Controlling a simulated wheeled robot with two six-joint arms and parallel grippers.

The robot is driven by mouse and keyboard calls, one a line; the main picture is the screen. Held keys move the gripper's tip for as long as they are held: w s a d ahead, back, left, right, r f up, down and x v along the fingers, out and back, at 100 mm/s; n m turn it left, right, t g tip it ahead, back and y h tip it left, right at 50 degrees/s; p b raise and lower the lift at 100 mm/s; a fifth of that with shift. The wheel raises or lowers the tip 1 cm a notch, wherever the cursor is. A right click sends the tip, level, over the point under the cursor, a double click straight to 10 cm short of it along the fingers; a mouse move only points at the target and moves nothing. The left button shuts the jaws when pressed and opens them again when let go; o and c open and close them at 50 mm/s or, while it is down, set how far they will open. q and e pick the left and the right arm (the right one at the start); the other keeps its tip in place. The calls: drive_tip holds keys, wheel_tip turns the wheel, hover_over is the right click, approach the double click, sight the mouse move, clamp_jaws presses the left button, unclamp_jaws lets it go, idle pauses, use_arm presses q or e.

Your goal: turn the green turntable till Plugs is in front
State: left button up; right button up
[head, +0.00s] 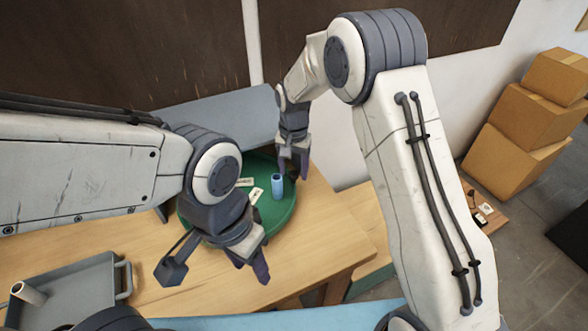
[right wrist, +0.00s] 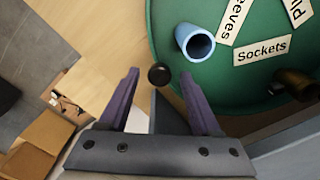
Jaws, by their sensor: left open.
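The green turntable (right wrist: 240,85) stands on the wooden table; in the head view (head: 284,212) my left arm hides part of it. In the right wrist view its labels read Sockets (right wrist: 262,49), "eeves" (right wrist: 237,18) and a cut-off "Pl" (right wrist: 298,10). A blue tube (right wrist: 195,42) stands on it near the edge, also in the head view (head: 277,187). My right gripper (right wrist: 160,88) is open at the turntable's rim, with a round dark knob (right wrist: 159,74) showing between its fingertips; contact cannot be told. My left gripper (head: 252,270) is open by the turntable's near side.
A grey tray (head: 75,285) with a pale tube (head: 28,293) is at the lower left. A brass-coloured piece (right wrist: 297,85) is on the turntable. A grey panel (head: 225,115) stands behind it. Cardboard boxes (head: 535,120) are stacked at the right. The table's front right is clear.

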idle(0.3)
wheel_tip(320, 180, up, 10)
drive_tip(key=b, duration=0.2)
drive_tip(key=shift+r, duration=0.2)
